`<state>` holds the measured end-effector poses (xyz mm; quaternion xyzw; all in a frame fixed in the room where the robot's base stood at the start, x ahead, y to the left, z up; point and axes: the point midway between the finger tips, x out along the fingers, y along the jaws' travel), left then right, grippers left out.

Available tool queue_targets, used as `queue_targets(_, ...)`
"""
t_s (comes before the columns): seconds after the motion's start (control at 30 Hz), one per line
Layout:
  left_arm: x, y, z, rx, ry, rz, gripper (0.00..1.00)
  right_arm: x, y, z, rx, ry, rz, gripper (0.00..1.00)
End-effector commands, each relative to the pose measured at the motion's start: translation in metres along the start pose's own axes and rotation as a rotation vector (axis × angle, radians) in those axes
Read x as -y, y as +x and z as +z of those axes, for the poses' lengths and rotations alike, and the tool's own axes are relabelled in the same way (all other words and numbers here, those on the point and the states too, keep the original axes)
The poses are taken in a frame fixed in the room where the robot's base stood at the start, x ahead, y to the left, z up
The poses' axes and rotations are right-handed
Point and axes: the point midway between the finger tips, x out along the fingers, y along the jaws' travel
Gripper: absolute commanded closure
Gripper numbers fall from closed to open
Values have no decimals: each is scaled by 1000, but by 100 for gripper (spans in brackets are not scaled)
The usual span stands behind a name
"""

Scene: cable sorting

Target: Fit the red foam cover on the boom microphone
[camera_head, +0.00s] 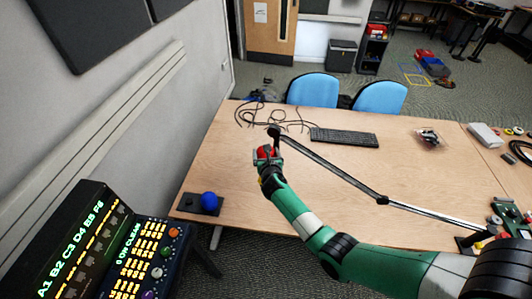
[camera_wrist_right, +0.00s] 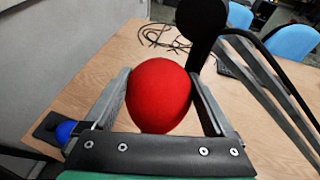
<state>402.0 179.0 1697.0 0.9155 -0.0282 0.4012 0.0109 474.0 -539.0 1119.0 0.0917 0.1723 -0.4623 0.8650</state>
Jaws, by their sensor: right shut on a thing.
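The red foam cover (camera_wrist_right: 158,97) is a round red ball between the fingers of my right gripper (camera_head: 267,157). The gripper is shut on it. In the head view the cover (camera_head: 265,151) is partly hidden by the fingers. The boom microphone (camera_head: 274,131) has a black head at the end of a thin jointed boom. Its head (camera_wrist_right: 201,22) is dark and bare in the right wrist view, just beyond and to the right of the cover. I cannot tell whether cover and microphone touch. My left gripper is not in view.
The boom (camera_head: 330,171) crosses the wooden table (camera_head: 340,220) from the right. A blue ball (camera_head: 209,200) sits on a black stand at the left front edge. Loose black cables (camera_head: 262,115) and a keyboard (camera_head: 344,137) lie behind the microphone. A lit panel stands lower left.

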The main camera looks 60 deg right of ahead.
Motion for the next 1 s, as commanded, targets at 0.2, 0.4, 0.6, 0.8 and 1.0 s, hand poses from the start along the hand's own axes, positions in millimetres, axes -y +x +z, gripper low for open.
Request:
queue_targets(0.2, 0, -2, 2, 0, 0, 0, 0, 0, 2, -4, 0, 0, 0, 63)
queue_targets(0.4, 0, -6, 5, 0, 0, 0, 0, 0, 4, -10, 0, 1, 0, 63)
queue_targets(0.6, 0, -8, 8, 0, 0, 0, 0, 0, 6, -15, 0, 1, 0, 63)
queue_targets(0.8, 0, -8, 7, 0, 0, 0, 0, 0, 6, -15, 0, 1, 0, 63)
queue_targets(1.0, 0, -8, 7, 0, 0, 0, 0, 0, 6, -15, 0, 0, 0, 6)
